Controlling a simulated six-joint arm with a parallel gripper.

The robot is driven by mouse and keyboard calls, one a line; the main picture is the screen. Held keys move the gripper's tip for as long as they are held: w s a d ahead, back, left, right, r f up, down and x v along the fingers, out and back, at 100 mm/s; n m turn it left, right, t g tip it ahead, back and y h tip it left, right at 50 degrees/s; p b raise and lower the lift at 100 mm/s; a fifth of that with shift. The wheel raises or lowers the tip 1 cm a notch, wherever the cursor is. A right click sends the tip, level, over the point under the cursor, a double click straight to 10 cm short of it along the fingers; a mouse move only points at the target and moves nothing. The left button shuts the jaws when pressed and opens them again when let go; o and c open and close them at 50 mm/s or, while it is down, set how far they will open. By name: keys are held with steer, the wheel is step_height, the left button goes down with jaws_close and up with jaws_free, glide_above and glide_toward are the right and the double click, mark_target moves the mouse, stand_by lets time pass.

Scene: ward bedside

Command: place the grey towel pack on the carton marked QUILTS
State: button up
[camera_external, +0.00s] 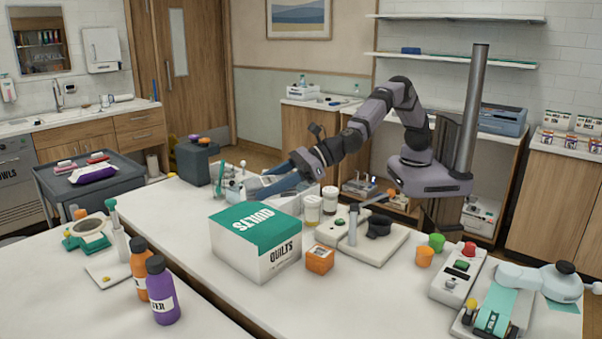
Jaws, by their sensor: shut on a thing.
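The white and green carton marked QUILTS (240,250) stands on the white counter, its green top clear. My gripper (262,190) is low behind the carton, at the far side of the counter, with its fingers pointing left. It is shut on a grey shape that looks like the grey towel pack (267,184). The pack is small in the picture and partly hidden by the gripper and small items, so its outline is unclear. I cannot tell whether it touches the counter. The pack is apart from the carton.
Two capped jars (312,208) stand right behind the carton and an orange box (319,259) beside it. A device with a post (352,232) is to the right. Purple (162,292) and orange bottles stand front left. A dark trolley (92,183) holds several packs.

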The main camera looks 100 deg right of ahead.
mark_target(265, 218)
steer(key=d+m+h, duration=0.3)
steer(key=d, duration=0.3)
steer(key=shift+t, duration=0.3)
steer(key=shift+w+f+p, duration=0.2)
steer(key=shift+f+p, duration=0.25)
steer(key=shift+f, duration=2.05)
steer(key=shift+w+f+p, duration=0.2)
steer(key=shift+f+p, duration=0.25)
steer(key=shift+f, duration=2)
steer(key=shift+f, duration=0.2)
steer(key=o, duration=1.1)
steer(key=shift+s+r, duration=0.1)
steer(key=shift+r, duration=0.1)
steer(key=shift+s+b, duration=0.35)
steer(key=b+v, duration=0.4)
steer(key=v, duration=0.7)
steer(key=shift+r, duration=0.2)
